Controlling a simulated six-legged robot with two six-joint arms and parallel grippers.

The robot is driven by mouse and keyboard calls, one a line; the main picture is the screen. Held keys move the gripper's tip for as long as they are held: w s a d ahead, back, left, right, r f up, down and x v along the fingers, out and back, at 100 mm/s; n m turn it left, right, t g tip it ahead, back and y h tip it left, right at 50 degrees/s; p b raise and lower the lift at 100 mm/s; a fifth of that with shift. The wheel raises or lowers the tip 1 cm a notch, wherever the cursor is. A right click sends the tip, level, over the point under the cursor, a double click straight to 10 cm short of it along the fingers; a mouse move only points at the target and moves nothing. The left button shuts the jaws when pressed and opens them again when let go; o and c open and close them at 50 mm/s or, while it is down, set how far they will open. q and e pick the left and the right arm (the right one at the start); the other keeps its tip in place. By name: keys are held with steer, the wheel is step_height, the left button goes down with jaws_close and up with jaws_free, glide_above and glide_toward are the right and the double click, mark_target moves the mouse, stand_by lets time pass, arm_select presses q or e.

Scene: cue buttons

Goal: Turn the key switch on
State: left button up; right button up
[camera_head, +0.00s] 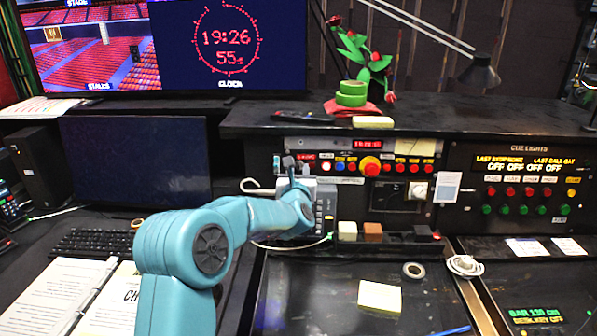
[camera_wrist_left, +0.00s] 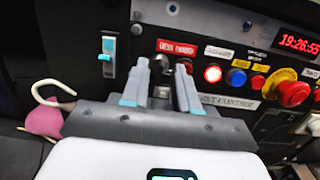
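The key switch (camera_wrist_left: 161,67) shows in the left wrist view as a small dark metal part on the black panel, just left of and below a red label (camera_wrist_left: 177,47). My left gripper (camera_wrist_left: 162,85) is open, with one finger on each side of the key switch in that picture. I cannot tell whether either finger touches it. In the head view my left gripper (camera_head: 293,169) is at the left end of the button row and hides the key switch. A small screen (camera_head: 537,315) at the lower right reads "DESK KEY OFF". My right gripper is not in view.
Right of the key switch are a lit button (camera_wrist_left: 212,74), a blue button (camera_wrist_left: 236,77) and a red mushroom button (camera_wrist_left: 292,94). A blue toggle (camera_wrist_left: 107,48) sits to its left. A pink object with a white hook (camera_wrist_left: 45,121) lies at the lower left.

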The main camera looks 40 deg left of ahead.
arm_select(q)
jaws_close()
